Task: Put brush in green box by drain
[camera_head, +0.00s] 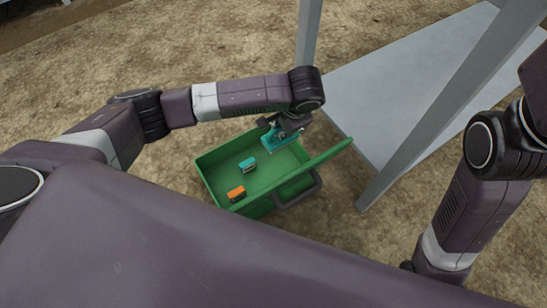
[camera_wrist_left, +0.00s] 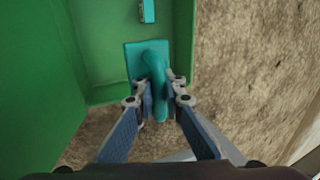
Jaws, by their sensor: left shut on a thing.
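The green box (camera_head: 215,181) stands open on the ground in the head view, and its wall (camera_wrist_left: 85,45) shows in the left wrist view. My left gripper (camera_head: 280,131) is shut on the handle of the teal brush (camera_head: 285,143) at the box's far end. In the left wrist view the gripper (camera_wrist_left: 158,92) clasps the brush (camera_wrist_left: 135,56), whose flat plate overlaps the box's end edge. I cannot tell how high the brush is above the box floor. My right arm shows at the right; its gripper is not visible. I cannot make out the drain.
A small teal item (camera_head: 248,166) and an orange item (camera_head: 237,194) lie in the box. The box's raised green lid or side (camera_head: 325,157) is at its right. A grey metal post (camera_head: 405,150) and a pale panel (camera_head: 385,85) stand to the right. Bare ground lies left of the box.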

